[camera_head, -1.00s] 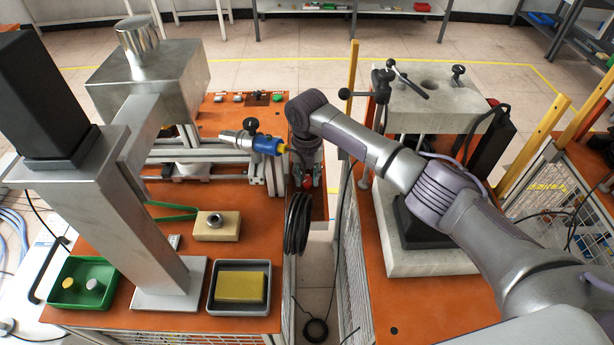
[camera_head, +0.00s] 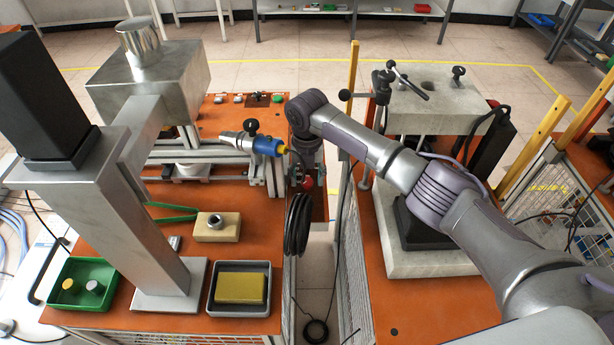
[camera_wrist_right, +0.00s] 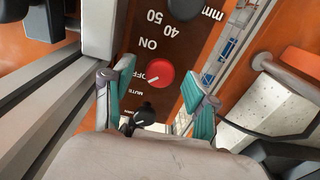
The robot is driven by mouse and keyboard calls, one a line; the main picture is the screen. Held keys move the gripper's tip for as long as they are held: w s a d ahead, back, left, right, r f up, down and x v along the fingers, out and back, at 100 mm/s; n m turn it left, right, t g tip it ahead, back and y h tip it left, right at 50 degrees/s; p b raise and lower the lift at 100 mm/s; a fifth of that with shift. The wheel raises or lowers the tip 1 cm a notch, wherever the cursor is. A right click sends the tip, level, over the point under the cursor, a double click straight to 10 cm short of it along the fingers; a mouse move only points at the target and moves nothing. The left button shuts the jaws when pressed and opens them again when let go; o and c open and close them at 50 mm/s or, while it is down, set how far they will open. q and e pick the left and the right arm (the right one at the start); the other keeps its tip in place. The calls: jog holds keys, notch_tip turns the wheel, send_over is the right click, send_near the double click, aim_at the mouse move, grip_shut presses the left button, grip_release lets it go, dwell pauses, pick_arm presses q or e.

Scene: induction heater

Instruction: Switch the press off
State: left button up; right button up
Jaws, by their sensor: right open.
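A round red knob (camera_wrist_right: 157,84) with a pale pointer mark sits on a dark brown panel (camera_wrist_right: 160,40) in the right wrist view. White words ON, OFF and MUTE are printed beside it, upside down. The pointer slants toward the lower left, near OFF; its exact setting is hard to tell. My right gripper (camera_wrist_right: 158,70) is open, with one teal finger pad on each side of the knob and visible gaps. In the head view the red knob (camera_head: 307,183) shows below my right wrist, and the fingers are mostly hidden. My left gripper is out of view.
A small black knob (camera_wrist_right: 145,115) lies close below the red one; another black knob (camera_wrist_right: 184,7) is above. Black cable coils (camera_head: 297,225) hang by the table edge.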

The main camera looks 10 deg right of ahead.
aim_at(307, 181)
notch_tip(307, 181, up, 12)
dwell(0.4)
jog(key=shift+f, duration=0.15)
